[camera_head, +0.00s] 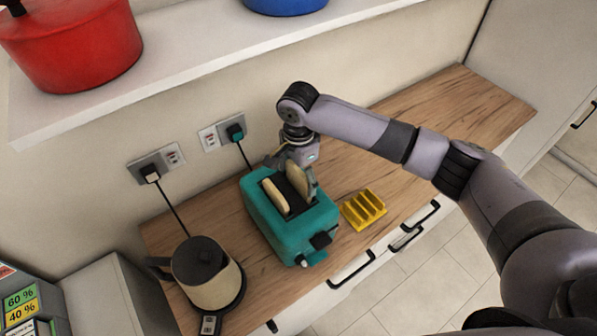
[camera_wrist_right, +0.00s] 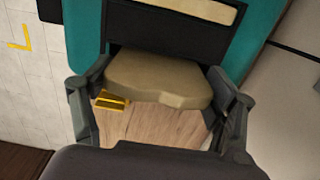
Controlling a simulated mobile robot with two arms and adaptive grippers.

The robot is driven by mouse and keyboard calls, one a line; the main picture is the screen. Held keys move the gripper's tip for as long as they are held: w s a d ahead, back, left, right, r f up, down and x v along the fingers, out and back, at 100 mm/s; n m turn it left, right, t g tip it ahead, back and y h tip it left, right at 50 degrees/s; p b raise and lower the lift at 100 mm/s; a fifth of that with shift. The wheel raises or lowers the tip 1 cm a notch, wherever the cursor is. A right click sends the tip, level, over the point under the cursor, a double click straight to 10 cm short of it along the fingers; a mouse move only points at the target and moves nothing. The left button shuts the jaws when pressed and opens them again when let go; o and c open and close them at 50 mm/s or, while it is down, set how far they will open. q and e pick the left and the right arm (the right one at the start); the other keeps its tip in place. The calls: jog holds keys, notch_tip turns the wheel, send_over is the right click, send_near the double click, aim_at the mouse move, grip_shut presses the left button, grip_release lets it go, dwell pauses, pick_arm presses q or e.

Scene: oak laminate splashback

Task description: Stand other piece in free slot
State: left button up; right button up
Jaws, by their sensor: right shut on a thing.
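A teal toaster (camera_head: 288,228) stands on the wooden counter. One slice of bread (camera_head: 275,197) sits in its left slot. My right gripper (camera_head: 300,176) is over the toaster and shut on a second slice (camera_head: 297,180), at the right slot. In the right wrist view the held slice (camera_wrist_right: 160,78) lies between the two fingers, and the other slice (camera_wrist_right: 195,8) shows behind it in the toaster (camera_wrist_right: 85,35). I cannot tell how deep the held slice sits. A yellow slotted rack (camera_head: 364,209) stands right of the toaster, its slots empty. My left gripper is not in view.
A kettle (camera_head: 205,272) stands left of the toaster, with a cord to the wall sockets. A shelf (camera_head: 200,50) with a red pot (camera_head: 75,45) and a blue pot overhangs the counter. The counter (camera_head: 465,110) is clear at the far right.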

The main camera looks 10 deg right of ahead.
jog(key=shift+f, duration=1.2)
jog(key=o, duration=1)
jog(key=shift+r+p, duration=0.35)
jog(key=shift+r, duration=3.2)
jog(key=shift+s+f, duration=0.1)
